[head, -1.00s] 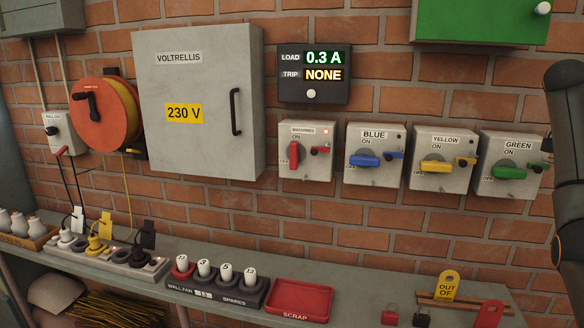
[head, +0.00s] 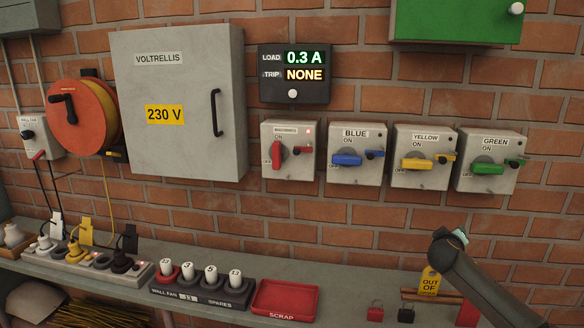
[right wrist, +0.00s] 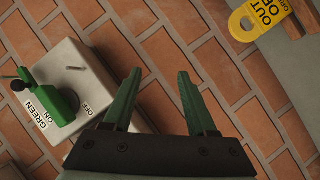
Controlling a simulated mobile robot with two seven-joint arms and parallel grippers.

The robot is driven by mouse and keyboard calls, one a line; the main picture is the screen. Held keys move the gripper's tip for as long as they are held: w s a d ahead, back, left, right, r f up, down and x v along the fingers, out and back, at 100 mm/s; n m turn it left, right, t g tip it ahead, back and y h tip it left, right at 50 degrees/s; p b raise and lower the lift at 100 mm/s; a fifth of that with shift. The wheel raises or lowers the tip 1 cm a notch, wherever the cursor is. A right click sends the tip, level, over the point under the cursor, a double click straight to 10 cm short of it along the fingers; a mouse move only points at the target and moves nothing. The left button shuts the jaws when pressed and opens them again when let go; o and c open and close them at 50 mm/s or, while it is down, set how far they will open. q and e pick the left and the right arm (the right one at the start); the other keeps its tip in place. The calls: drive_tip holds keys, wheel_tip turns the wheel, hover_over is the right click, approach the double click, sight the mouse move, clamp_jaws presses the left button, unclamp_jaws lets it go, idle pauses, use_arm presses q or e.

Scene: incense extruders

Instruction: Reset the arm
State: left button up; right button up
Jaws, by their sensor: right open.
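My right arm (head: 492,282) reaches in from the lower right of the head view, in front of the shelf's right end. The GREEN switch box (right wrist: 78,65) lies to the left of the fingers in that view, apart from the fingertips. Its green handle (right wrist: 50,103) is turned away from the fingers. My left gripper is in neither view.
The red (head: 290,149), blue (head: 357,153), yellow (head: 423,156) and green (head: 488,160) switch boxes line the brick wall. The display (head: 294,75) reads 0.3 A and NONE. A yellow OUT OF tag (head: 430,282) and red SCRAP tray (head: 284,301) are on the shelf (head: 345,285).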

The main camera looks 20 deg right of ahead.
drive_tip(key=s+a+f+n+t+y, duration=0.1)
drive_tip(key=s+a+f+n+y, duration=0.25)
drive_tip(key=a+f, duration=0.45)
drive_tip(key=s+a+f+n+t+y, duration=0.1)
drive_tip(key=s+a+f+n+y, duration=0.2)
drive_tip(key=a+f, duration=0.5)
drive_tip(key=s+a+f+n+g+y, duration=0.1)
drive_tip(key=s+a+f+n+y, duration=0.55)
drive_tip(key=s+a+f, duration=0.7)
drive_tip(key=s+a+m+y, duration=0.1)
drive_tip(key=a+m, duration=0.3)
drive_tip(key=a, duration=0.6)
drive_tip(key=s+a+f+m+t, duration=0.1)
drive_tip(key=a+m, duration=0.4)
drive_tip(key=a, duration=0.5)
drive_tip(key=shift+s+m+y, duration=0.3)
drive_tip(key=shift+s+y, duration=0.1)
drive_tip(key=shift+s, duration=0.4)
